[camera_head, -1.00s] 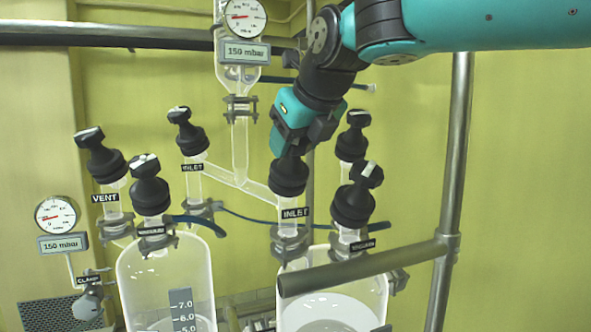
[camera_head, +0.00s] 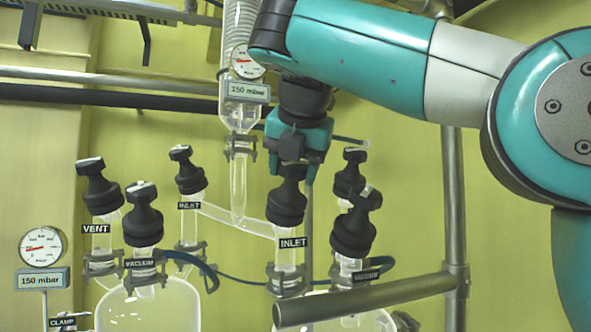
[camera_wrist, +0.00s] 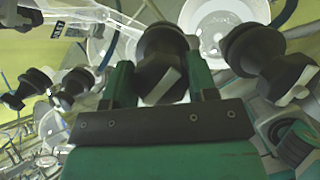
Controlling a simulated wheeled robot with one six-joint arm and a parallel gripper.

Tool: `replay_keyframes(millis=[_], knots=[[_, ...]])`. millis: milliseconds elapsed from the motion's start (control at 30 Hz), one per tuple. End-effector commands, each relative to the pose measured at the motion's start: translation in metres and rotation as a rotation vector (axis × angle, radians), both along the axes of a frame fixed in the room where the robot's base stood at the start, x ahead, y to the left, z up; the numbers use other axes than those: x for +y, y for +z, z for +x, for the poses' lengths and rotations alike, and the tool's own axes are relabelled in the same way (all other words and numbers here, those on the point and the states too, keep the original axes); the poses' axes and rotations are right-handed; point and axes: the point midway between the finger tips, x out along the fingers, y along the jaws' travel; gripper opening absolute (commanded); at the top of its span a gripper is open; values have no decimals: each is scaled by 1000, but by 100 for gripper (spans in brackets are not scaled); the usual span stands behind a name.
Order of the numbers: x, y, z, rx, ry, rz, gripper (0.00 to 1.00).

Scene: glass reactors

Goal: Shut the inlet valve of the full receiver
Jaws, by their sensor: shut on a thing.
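The black knob of the right-hand receiver's inlet valve (camera_head: 287,207) stands upright above its "INLET" label (camera_head: 292,243). My gripper (camera_head: 291,168) comes down on it from above and is shut on its top handle. In the wrist view the green fingers of my gripper (camera_wrist: 161,84) stand either side of the black knob (camera_wrist: 163,52). The left receiver (camera_head: 150,305) has its own inlet valve (camera_head: 189,176), untouched. The right receiver (camera_head: 372,322) is mostly cut off below, and its fill level is hidden now.
A vacuum valve (camera_head: 352,232) and another black valve (camera_head: 350,178) stand close right of my gripper. A grey rail (camera_head: 365,300) crosses in front of the right receiver. The glass column with a 150 mbar gauge (camera_head: 246,62) stands just left of my wrist.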

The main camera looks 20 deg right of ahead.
Motion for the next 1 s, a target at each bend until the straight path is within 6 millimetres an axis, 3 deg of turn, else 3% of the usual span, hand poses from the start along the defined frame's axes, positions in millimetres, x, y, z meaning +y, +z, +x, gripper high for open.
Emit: replay_keyframes(millis=[300, 833, 867, 933, 1000], knots=[[0, -1, 0, 3, -100, 57, 29], [-1, -1, 0, 0, -122, 68, 29], [-1, -1, 0, 0, -122, 68, 57], [-1, -1, 0, 0, -122, 68, 73], [-1, -1, 0, 1, -121, 67, 78]])
